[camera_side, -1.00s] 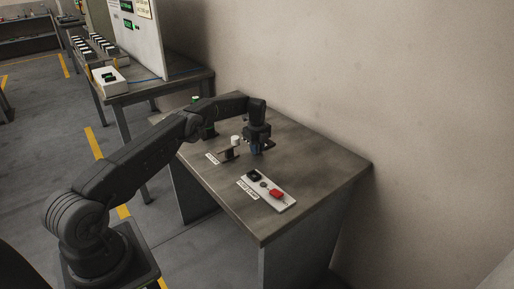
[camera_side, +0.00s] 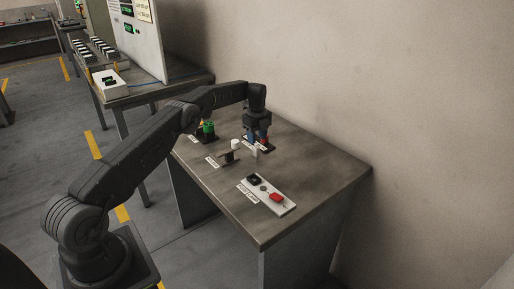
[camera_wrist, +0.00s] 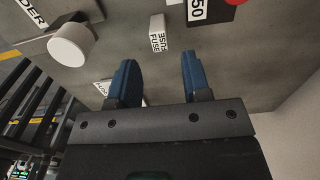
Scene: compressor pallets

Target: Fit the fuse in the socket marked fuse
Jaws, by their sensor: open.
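My gripper (camera_side: 258,138) is open, its blue fingers pointing down over the back of the table. In the wrist view my gripper (camera_wrist: 160,58) has nothing between its fingertips. A small pale block lettered FUSE (camera_wrist: 157,34) lies just beyond the fingertips; I cannot tell whether it is the fuse or a marker. A pale upright piece (camera_side: 255,150) by the fingers in the side view may be the same thing. A white cylinder (camera_side: 235,144) stands on a dark base left of my gripper; it also shows in the wrist view (camera_wrist: 71,45). No empty socket is clear.
A white panel (camera_side: 286,205) with a black part and a red part (camera_side: 277,197) lies nearer the front. A green-topped dark part (camera_side: 208,128) stands at the back left. A label ending in 50 (camera_wrist: 197,10) lies beyond the fingers. The table's right side (camera_side: 325,175) is clear.

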